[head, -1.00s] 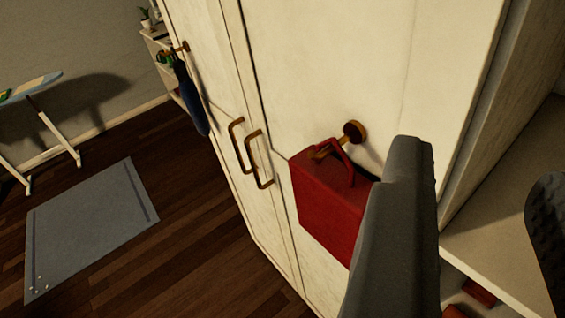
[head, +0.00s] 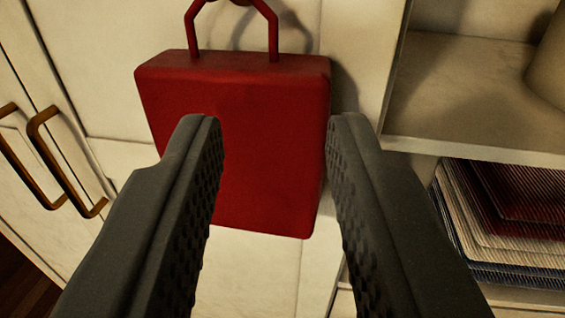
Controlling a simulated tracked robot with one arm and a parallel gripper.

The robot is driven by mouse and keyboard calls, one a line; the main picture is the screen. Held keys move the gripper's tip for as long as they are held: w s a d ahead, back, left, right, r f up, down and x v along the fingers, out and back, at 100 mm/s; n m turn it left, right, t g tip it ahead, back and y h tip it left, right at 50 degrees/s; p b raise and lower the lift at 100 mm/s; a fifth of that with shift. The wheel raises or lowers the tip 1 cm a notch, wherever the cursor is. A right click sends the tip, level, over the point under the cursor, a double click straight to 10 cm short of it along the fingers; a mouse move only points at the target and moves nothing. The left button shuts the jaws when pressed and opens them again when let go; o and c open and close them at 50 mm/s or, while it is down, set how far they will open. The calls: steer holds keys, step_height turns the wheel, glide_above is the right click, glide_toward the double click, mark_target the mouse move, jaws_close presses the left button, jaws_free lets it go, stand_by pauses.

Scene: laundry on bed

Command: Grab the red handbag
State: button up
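The red handbag (head: 265,120) hangs by its handle from a knob at the top edge of the head view, against the cream wardrobe door. Its body is boxy and its handle (head: 275,35) stands up above it. My gripper (head: 278,125) is open, with its two dark textured fingers spread in front of the bag. The left finger overlaps the bag's front, and the right finger is at the bag's right edge. I cannot tell whether the fingers touch the bag. Nothing is held between them.
Bronze door handles (head: 62,165) stick out from the wardrobe at the left. Open shelving is at the right, with a shelf board (head: 470,105) and a stack of folded striped cloths (head: 505,215) below it. A pale rounded object (head: 550,70) stands on the shelf at the right edge.

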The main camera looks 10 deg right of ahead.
mark_target(271, 36)
steer(key=w, duration=0.4)
steer(key=w+d, duration=0.1)
steer(key=w, duration=0.8)
steer(key=shift+w+d, duration=0.15)
steer(key=shift+d, duration=0.25)
steer(key=shift+r, duration=0.1)
jaws_close()
stand_by(0.8)
